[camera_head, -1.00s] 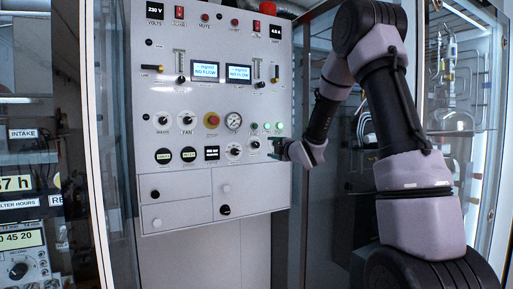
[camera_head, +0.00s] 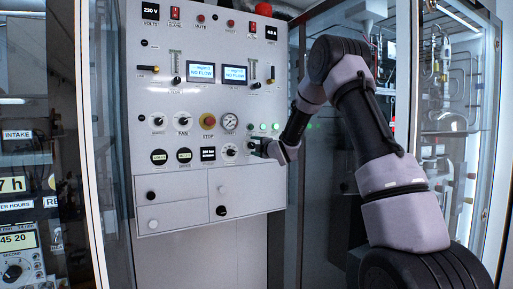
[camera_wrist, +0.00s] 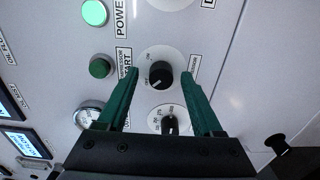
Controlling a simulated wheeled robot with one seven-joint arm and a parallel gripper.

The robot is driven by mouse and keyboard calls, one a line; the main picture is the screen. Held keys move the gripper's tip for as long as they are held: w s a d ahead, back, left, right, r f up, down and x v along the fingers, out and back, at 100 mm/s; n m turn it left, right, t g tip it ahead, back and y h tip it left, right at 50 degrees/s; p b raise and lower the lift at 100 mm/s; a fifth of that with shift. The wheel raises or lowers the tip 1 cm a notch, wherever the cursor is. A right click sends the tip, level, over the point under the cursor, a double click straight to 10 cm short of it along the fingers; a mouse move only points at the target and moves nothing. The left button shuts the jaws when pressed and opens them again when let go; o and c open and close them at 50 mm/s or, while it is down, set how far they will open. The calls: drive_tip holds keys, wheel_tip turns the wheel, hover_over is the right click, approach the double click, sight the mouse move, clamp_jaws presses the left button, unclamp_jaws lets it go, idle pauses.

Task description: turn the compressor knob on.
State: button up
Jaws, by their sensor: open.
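The compressor knob (camera_wrist: 160,73) is a small black knob on a round pale plate on the grey panel, with ON/OFF-like marks around it. In the wrist view it lies between my gripper's two green fingers (camera_wrist: 159,78). The fingers are apart, one on each side of it, with visible gaps; I cannot tell the depth between tips and panel. In the head view my gripper (camera_head: 263,147) is at the panel's lower right, close beside the knob (camera_head: 251,145), and the fingers are small there.
A second black knob (camera_wrist: 170,125) with a numbered scale sits nearer the gripper body. A green button (camera_wrist: 100,67), a lit green button (camera_wrist: 94,13) and a gauge (camera_wrist: 88,114) lie to the left.

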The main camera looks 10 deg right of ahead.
clamp_jaws()
